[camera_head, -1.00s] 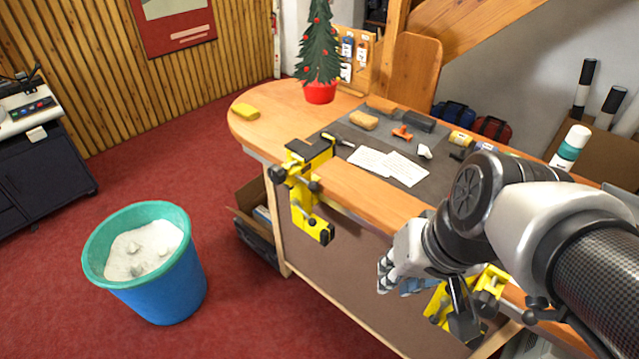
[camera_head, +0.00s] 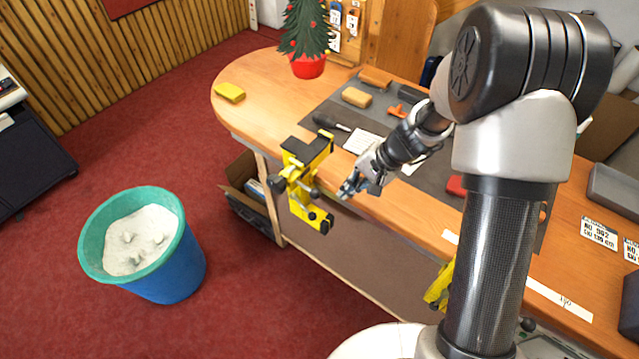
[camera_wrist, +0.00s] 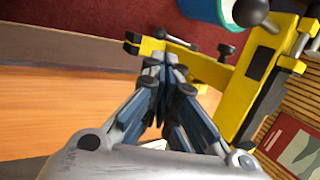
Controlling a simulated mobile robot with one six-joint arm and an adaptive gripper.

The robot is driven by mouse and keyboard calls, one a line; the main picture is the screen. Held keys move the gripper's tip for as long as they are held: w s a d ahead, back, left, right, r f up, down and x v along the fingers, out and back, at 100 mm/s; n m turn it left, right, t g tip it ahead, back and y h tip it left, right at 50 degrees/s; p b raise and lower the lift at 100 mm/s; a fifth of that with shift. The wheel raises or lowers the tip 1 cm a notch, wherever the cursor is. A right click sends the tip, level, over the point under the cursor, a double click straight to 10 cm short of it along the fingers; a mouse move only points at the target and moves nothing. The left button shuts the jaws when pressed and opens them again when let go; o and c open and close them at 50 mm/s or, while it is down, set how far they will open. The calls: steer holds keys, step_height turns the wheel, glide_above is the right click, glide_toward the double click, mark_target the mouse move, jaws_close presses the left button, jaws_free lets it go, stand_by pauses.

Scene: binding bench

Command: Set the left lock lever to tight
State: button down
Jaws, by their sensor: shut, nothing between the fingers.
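The left yellow clamp (camera_head: 300,210) is fixed at the bench's edge, left of my gripper. A dark round knob (camera_head: 277,184) sticks out on its left side. In the wrist view the yellow clamp (camera_wrist: 238,95) fills the right part, with a black ball knob on a grey rod (camera_wrist: 250,12) and a smaller black knob (camera_wrist: 226,50). I cannot tell for sure which is the lock lever or its setting. My gripper (camera_head: 347,190) is shut and empty, just right of the clamp; its closed fingertips (camera_wrist: 163,66) appear apart from the knobs.
A second yellow clamp (camera_head: 438,287) is mostly hidden behind my arm. The bench top (camera_head: 265,105) holds a dark mat with tools and papers, a small tree in a red pot (camera_head: 308,66) and a yellow sponge (camera_head: 229,92). A blue bin (camera_head: 165,285) stands on open red floor at left.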

steer(key=shift+w+f+m, duration=0.3)
steer(key=shift+w+f, duration=0.25)
steer(key=shift+f, duration=0.2)
steer(key=shift+s, duration=0.1)
steer(key=b+x, duration=0.2)
steer(key=x, duration=1.2)
steer(key=shift+b, duration=0.3)
step_height(320, 180, down, 3)
steer(key=b, duration=0.5)
steer(key=shift+r, duration=0.25)
